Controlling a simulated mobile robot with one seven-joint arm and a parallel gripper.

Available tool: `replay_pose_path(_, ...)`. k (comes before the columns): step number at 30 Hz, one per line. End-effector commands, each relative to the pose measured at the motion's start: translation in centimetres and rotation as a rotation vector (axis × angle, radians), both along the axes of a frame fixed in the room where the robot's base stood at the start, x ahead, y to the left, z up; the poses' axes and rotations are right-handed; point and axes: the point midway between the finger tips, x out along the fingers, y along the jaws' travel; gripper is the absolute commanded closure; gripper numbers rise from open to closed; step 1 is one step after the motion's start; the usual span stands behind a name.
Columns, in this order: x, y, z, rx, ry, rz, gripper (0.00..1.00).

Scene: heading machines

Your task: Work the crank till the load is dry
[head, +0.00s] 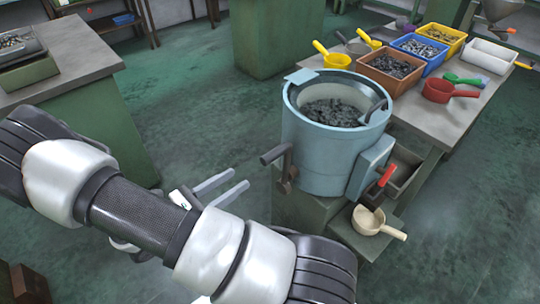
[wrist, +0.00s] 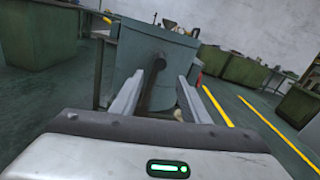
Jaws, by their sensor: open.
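A blue-grey tub (head: 325,155), also in the wrist view (wrist: 135,55), holds a dark load of small parts (head: 333,112). A crank with a dark brown handle (head: 273,155) sits on its near-left side, its arm hanging down. In the wrist view the crank (wrist: 152,82) shows between my fingers, farther off against the tub wall. My gripper (head: 238,182) is open and empty, left of the crank and apart from it in the head view; its fingers (wrist: 159,78) point at the tub. Whether the load is wet cannot be told.
A red-handled lever (head: 386,176) is on the tub's right side; a beige scoop (head: 377,222) lies below. A bench (head: 460,115) behind holds bins of parts, yellow scoops and a red scoop (head: 440,91). Another bench (head: 75,50) stands left. Green floor between is clear.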

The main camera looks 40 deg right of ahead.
Motion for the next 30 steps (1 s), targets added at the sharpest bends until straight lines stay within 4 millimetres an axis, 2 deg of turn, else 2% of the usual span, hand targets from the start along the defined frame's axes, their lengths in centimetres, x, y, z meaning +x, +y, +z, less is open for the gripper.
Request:
replay_pose_path(12,0.6,-9.1,-0.1,-0.001,0.003,-0.005,0.58)
replay_pose_path(18,0.9,-12.8,-0.1,-0.001,0.003,-0.004,0.58)
replay_pose_path(24,1.1,-14.8,-0.1,0.000,0.002,-0.002,0.58)
replay_pose_path(30,1.2,-15.2,0.0,0.001,0.003,-0.001,0.58)
